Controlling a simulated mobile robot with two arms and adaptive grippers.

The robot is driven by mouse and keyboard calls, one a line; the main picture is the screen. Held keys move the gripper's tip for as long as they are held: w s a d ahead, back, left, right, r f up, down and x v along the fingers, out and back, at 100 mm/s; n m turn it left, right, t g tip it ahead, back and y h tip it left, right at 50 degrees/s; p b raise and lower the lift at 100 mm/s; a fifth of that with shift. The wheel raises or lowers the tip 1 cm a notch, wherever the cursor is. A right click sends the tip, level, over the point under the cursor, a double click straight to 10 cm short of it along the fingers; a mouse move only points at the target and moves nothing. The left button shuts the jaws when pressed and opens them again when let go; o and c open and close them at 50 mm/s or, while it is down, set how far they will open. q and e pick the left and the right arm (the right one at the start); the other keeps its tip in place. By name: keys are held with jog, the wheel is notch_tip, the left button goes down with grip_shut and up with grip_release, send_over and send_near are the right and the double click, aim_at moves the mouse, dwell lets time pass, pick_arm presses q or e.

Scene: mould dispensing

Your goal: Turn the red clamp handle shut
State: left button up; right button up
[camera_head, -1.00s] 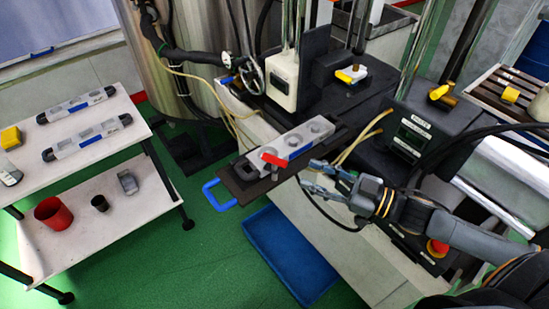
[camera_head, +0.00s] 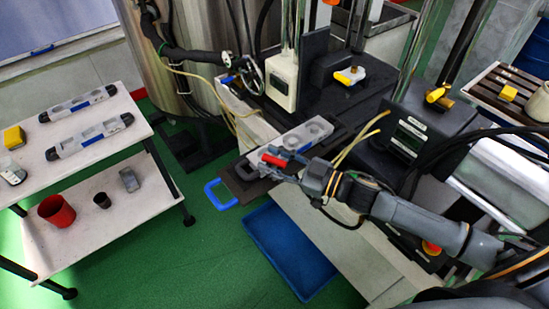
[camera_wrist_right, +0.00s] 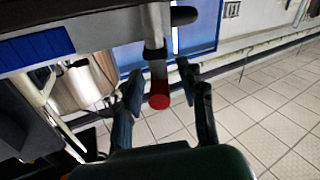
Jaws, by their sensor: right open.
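The red clamp handle (camera_head: 273,160) sits at the near end of the grey mould (camera_head: 316,130), on the dark plate with a blue loop handle (camera_head: 215,193). In the right wrist view, the red tip of the clamp handle (camera_wrist_right: 159,101) on its metal stem lies between the two fingers. My right gripper (camera_head: 283,167) is at the clamp handle in the head view. It is open, with a finger on each side and visible gaps to the red tip (camera_wrist_right: 160,78). Part of the mould's near end is hidden by the gripper. My left gripper is not in view.
Dark machine blocks with posts stand behind the mould. A blue tray (camera_head: 290,250) lies on the floor below. A white two-tier table (camera_head: 95,165) stands at left with two more moulds.

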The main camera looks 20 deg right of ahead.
grip_shut()
jog(key=shift+a+r+m+t+h+p, duration=0.1)
jog(key=shift+r+m+t+h+p, duration=0.05)
jog(key=shift+m+t+h+p, duration=0.75)
jog(key=m+t+h, duration=0.1)
jog(key=h, duration=0.1)
jog(key=shift+m+h, duration=0.3)
jog(key=shift+m+t+h+p, duration=0.3)
jog(key=shift+m+t+h, duration=0.45)
jog(key=shift+h, duration=0.35)
grip_release()
